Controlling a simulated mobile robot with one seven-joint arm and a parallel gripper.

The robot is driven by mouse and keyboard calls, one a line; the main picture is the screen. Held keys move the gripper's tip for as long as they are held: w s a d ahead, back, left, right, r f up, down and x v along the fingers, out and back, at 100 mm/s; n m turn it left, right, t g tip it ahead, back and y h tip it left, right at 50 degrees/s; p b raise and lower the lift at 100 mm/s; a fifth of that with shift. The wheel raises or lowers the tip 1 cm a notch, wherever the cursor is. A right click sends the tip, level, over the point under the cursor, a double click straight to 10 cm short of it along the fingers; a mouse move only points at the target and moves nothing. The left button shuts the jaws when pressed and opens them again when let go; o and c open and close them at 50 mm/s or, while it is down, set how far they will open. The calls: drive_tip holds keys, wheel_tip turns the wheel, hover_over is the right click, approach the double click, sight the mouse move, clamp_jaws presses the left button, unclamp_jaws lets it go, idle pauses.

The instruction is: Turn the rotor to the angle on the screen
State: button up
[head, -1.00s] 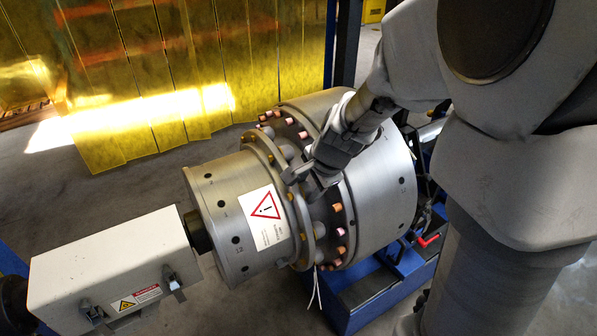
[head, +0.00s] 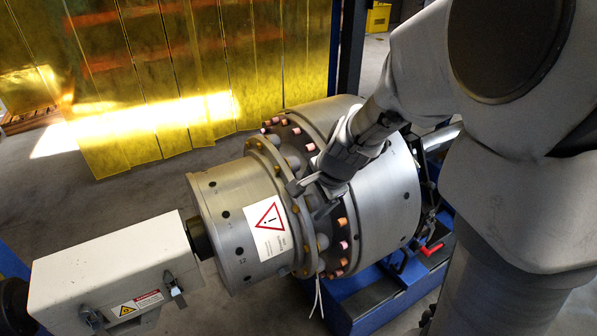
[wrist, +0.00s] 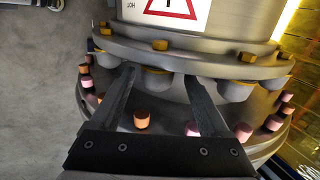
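The rotor (head: 383,205) is a large silver drum lying on its side, with a narrower front drum. A white warning label (head: 269,227) with a red triangle is on the narrow drum, and its edge shows in the wrist view (wrist: 190,22). My gripper (head: 306,199) reaches down from the upper right to the flange gap between the drums. In the wrist view its two fingers (wrist: 157,72) are apart, with a grey stud (wrist: 155,80) between their tips. Gaps show beside the stud; contact cannot be told. No screen is in view.
Orange and pink bolt caps (head: 342,222) ring the wide drum's face. A white machine box (head: 110,262) joins the rotor by a dark shaft at left. A blue stand (head: 350,305) is beneath. Yellow strip curtains (head: 160,80) hang behind. Grey floor is open at left.

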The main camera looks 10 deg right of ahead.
drive_tip(key=p+v, duration=0.6)
drive_tip(key=v, duration=1.1)
drive_tip(key=shift+r, duration=0.2)
drive_tip(key=shift+s, duration=0.1)
drive_tip(key=s+a+r+n+h+p, duration=0.1)
drive_tip(key=s+a+r+n+p, duration=0.1)
drive_tip(key=s+r+n+p, duration=0.7)
wheel_tip(320, 180, up, 4)
drive_tip(key=s+n, duration=0.2)
drive_tip(key=n, duration=0.3)
drive_tip(key=shift+s+a+f+t+h, duration=0.2)
drive_tip(key=shift+s+t+h, duration=0.1)
drive_tip(key=shift+s, duration=0.1)
